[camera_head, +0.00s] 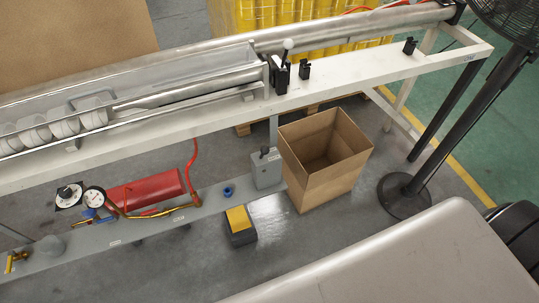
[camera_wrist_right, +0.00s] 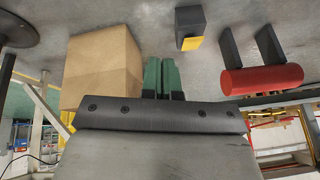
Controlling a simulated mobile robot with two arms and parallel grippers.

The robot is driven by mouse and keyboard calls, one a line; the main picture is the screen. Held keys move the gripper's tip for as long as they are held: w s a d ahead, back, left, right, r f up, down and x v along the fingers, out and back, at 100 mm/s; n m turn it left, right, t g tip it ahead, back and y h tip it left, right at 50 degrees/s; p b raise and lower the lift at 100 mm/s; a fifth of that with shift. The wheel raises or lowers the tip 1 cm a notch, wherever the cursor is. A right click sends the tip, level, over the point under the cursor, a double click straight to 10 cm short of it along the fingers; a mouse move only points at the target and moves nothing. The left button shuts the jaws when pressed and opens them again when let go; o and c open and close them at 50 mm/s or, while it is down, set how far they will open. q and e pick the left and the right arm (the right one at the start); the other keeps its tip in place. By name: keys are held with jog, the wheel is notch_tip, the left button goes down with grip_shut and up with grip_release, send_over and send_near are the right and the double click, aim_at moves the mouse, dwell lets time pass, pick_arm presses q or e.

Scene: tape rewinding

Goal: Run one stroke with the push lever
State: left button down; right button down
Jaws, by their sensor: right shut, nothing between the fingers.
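In the head view a small upright lever with a pale knob (camera_head: 286,47) stands on a black mount on the white machine frame, at the right end of the roller trough (camera_head: 190,92). Several grey rolls (camera_head: 62,126) lie in the trough's left part. Two small black knobs stand farther right on the frame, one (camera_head: 304,69) close beside the lever. I cannot tell for sure which is the push lever. My right gripper (camera_wrist_right: 160,75) shows only in the right wrist view; its green fingers are shut and empty, apart from everything. My left gripper is in neither view.
An open cardboard box (camera_head: 325,158) stands on the floor before the frame; it also shows in the wrist view (camera_wrist_right: 102,68). A yellow-topped pedal (camera_head: 239,222), a red cylinder (camera_head: 145,193) and a gauge (camera_head: 95,197) are low down. A black fan stand (camera_head: 404,195) is at right.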

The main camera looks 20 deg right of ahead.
jog(key=w+r+m+t+b, duration=0.3)
jog(key=w+r+m+t, duration=0.25)
jog(key=w+r, duration=0.65)
jog(key=w+r+m+t+y+b, duration=0.1)
jog(key=w+r+m, duration=0.3)
jog(key=r, duration=0.4)
jog(key=w+a+r+m+t+y+b, duration=0.1)
jog(key=w+r+m+t, duration=0.3)
jog(key=r, duration=0.4)
jog(key=shift+w+r+t+y, duration=0.2)
jog(key=shift+w+t+y, duration=0.15)
jog(key=shift+w, duration=0.25)
jog(key=r+p+x, duration=0.1)
jog(key=x, duration=1.3)
jog(key=shift+w+r+p, duration=0.1)
jog(key=shift+r+p, duration=0.1)
jog(key=shift+p, duration=0.15)
